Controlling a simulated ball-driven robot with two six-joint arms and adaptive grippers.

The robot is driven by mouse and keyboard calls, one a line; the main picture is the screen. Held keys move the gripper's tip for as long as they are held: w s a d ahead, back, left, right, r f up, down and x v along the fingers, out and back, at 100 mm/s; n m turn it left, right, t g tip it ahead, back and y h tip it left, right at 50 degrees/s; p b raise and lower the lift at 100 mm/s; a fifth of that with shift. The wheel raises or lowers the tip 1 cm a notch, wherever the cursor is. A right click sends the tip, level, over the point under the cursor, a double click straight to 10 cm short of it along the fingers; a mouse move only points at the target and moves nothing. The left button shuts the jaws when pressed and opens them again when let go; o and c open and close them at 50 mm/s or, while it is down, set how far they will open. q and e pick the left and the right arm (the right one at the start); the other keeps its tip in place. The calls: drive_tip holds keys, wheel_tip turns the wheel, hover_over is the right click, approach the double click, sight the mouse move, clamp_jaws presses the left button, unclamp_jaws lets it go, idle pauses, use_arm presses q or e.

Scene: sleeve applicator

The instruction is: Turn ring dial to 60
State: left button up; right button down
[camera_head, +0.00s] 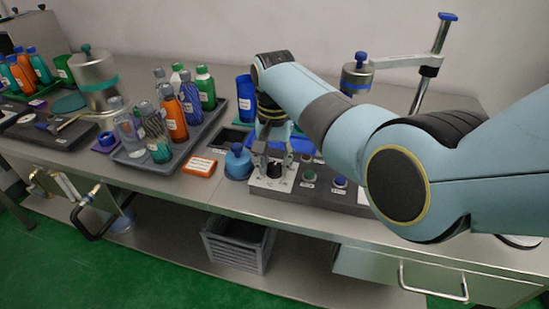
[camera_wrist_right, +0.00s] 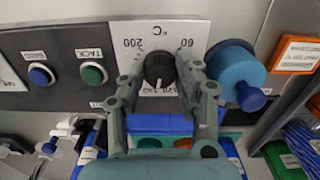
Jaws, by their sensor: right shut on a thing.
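The dial is a black round knob (camera_wrist_right: 158,68) on a white scale plate (camera_wrist_right: 152,34) in the right wrist view. The plate reads 60 at the knob's upper right, 200 at its upper left and lower numbers partly hidden. A small white mark shows on the knob's lower edge, on the side away from 60 and 200. My right gripper (camera_wrist_right: 160,82) has its two fingers on either side of the knob, shut on it. In the head view my right gripper (camera_head: 271,165) reaches down to the panel, and its fingers partly cover the dial. My left gripper is not in view.
A blue round-topped knob (camera_head: 238,162) stands close left of my right gripper. Green (camera_head: 309,176) and blue (camera_head: 340,182) buttons sit on the panel to its right. An orange labelled box (camera_head: 199,167) and a tray (camera_head: 132,156) of bottles stand farther left.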

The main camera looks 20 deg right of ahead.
drive_tip(key=n+p, duration=0.2)
drive_tip(key=shift+r+n, duration=0.15)
drive_tip(key=shift+n, duration=0.15)
drive_tip(key=n+p, duration=0.1)
drive_tip(key=n, duration=0.1)
drive_tip(key=shift+n, duration=0.4)
drive_tip(key=n+p, duration=0.1)
drive_tip(key=n, duration=0.2)
drive_tip(key=shift+n, duration=0.3)
drive_tip(key=n+p, duration=0.1)
drive_tip(key=n, duration=0.2)
drive_tip(key=shift+n, duration=0.3)
drive_tip(key=n+p, duration=0.1)
drive_tip(key=n, duration=0.2)
drive_tip(key=shift+n, duration=0.3)
drive_tip(key=n, duration=0.4)
drive_tip(key=shift+w+n, duration=0.1)
drive_tip(key=shift+n, duration=0.2)
drive_tip(key=n, duration=0.4)
drive_tip(key=shift+p, duration=0.3)
drive_tip(key=shift+n, duration=2.1)
